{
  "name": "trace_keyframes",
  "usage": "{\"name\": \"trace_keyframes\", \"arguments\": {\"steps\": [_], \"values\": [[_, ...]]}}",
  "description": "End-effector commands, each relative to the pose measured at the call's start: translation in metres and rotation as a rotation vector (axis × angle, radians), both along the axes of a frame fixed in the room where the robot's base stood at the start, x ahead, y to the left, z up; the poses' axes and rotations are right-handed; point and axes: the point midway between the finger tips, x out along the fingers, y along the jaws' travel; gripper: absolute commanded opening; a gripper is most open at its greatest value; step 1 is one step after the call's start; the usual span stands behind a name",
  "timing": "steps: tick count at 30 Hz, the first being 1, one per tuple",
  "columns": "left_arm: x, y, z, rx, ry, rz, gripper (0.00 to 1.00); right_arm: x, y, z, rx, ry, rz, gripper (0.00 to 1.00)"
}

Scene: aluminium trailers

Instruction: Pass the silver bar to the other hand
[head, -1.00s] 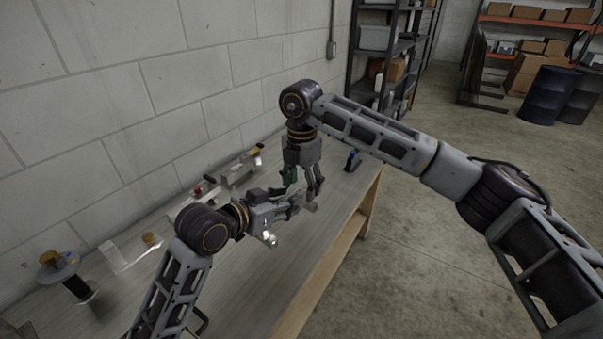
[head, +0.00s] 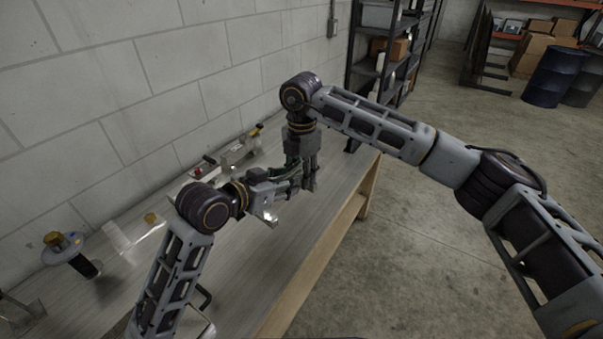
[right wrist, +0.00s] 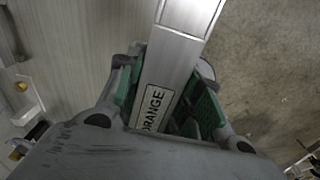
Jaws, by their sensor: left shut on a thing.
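The silver bar (right wrist: 182,55) fills the middle of the right wrist view, with a label reading "ORANGE" on its face. My left gripper (head: 293,181) is shut on the bar; in the head view the bar is mostly hidden by the grippers. My right gripper (head: 309,187) points down at the left gripper's tip. In the right wrist view, its green-padded fingers (right wrist: 165,98) stand apart on either side of the bar. It looks open, and whether a pad touches the bar is unclear.
The grippers are over a grey workbench (head: 310,230) along a block wall. A metal fixture (head: 232,158) stands behind them by the wall. The bench's front part is clear.

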Motion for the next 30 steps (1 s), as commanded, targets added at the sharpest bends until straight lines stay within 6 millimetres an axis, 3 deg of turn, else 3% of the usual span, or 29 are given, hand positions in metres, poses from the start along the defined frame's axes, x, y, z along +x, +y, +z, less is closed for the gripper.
{"name": "trace_keyframes", "arguments": {"steps": [1, 6, 7, 12, 30], "values": [[0.0000, -0.0001, 0.0023, -0.003, -0.004, 0.000, 0.00, -0.0001, -0.0002, -0.0006, -0.001, 0.001, 0.000, 0.22], [0.0000, -0.0001, 0.0028, -0.004, -0.006, 0.001, 0.00, -0.0002, -0.0002, -0.0008, -0.002, 0.001, 0.000, 0.00], [0.0000, -0.0001, 0.0028, -0.004, -0.006, 0.001, 0.38, -0.0001, -0.0001, -0.0001, 0.000, 0.000, 0.000, 0.00], [0.0001, 0.0000, 0.0022, -0.003, -0.004, 0.000, 0.60, -0.0001, -0.0001, 0.0000, 0.000, 0.000, 0.000, 0.00], [-0.0070, 0.0065, 0.0046, -0.002, -0.003, 0.001, 0.60, 0.0001, 0.0001, 0.0004, 0.000, 0.000, 0.000, 0.00]]}}
